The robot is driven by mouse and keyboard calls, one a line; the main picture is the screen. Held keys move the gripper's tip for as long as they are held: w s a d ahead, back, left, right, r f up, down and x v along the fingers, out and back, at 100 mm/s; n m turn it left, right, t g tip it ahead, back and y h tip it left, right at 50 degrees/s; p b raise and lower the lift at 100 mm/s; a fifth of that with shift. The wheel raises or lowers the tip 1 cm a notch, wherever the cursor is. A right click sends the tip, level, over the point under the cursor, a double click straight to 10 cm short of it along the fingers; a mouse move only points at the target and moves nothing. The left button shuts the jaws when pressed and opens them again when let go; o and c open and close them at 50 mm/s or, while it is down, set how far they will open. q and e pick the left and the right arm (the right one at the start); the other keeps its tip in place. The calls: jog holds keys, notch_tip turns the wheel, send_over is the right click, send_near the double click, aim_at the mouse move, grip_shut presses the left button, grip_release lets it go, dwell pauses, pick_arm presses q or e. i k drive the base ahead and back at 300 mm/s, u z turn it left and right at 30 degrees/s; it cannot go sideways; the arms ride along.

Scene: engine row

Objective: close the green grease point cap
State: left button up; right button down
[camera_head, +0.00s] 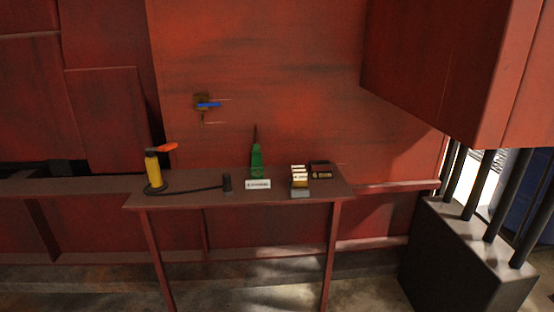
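A green upright piece (257,160) with a thin dark stem pointing up stands on a narrow red-brown shelf table (210,202). A white label plate (258,184) with small dark text stands in front of its base. The green piece is the only green thing I can make out. It is too small to tell whether it has a cap, or whether a cap is open or shut. Neither of my grippers is in view.
A yellow canister (153,171) with an orange lever stands left; a black hose (195,189) runs to a black nozzle (227,183). Small boxes (300,180) sit right. A blue-handled valve (209,105) is on the wall. A red cabinet (450,70) overhangs right.

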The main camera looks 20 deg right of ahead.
aim_at(256, 155)
jog(key=u, duration=1.05)
jog(key=k, duration=0.15)
jog(key=z, duration=2.05)
jog(key=i, duration=0.8)
